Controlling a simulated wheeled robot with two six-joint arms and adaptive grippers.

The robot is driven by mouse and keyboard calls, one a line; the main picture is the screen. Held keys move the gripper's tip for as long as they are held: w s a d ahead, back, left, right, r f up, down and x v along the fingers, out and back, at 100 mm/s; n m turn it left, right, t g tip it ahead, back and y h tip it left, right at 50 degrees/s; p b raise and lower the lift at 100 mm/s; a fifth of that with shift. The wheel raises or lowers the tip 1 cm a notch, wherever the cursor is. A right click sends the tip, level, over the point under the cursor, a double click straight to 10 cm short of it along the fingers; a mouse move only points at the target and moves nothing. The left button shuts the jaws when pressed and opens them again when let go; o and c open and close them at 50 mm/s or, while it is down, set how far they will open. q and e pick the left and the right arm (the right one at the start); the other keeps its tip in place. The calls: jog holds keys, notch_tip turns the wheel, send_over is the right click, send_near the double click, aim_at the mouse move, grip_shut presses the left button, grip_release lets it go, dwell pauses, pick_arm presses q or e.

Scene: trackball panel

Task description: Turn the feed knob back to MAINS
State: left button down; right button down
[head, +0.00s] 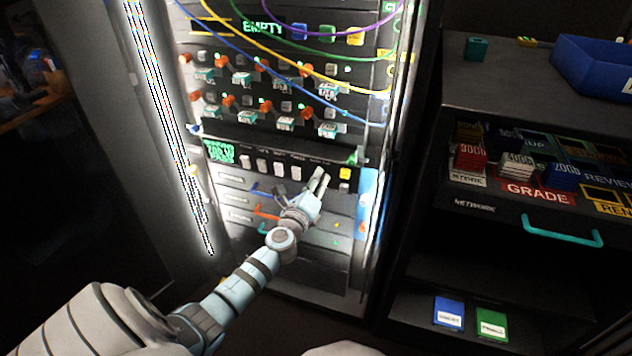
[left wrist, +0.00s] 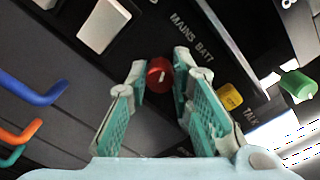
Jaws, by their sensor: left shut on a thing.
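The feed knob (left wrist: 158,74) is a small red round knob with a white pointer line, below the printed MAINS and BATT labels (left wrist: 190,38) in the left wrist view. The line tilts, and I cannot tell clearly which label it points to. My left gripper (left wrist: 160,68) is shut on the knob, with one teal-padded finger on each side. In the head view my left gripper (head: 321,177) reaches the right part of the black control strip of the rack, and its fingers hide the knob there. My right gripper is not in view.
A yellow TALK button (left wrist: 229,96) sits close beside the right finger. White switches (head: 279,167) line the strip to the left. Drawers with blue and orange handles (head: 267,212) lie below. A dark shelf (head: 500,85) with a blue bin (head: 590,68) stands to the right.

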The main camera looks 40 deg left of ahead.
pick_arm(q)
jog(key=c, duration=1.6)
grip_release()
jog(key=shift+o, duration=0.9)
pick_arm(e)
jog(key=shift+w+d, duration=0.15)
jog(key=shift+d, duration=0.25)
pick_arm(q)
jog(key=v, duration=1.2)
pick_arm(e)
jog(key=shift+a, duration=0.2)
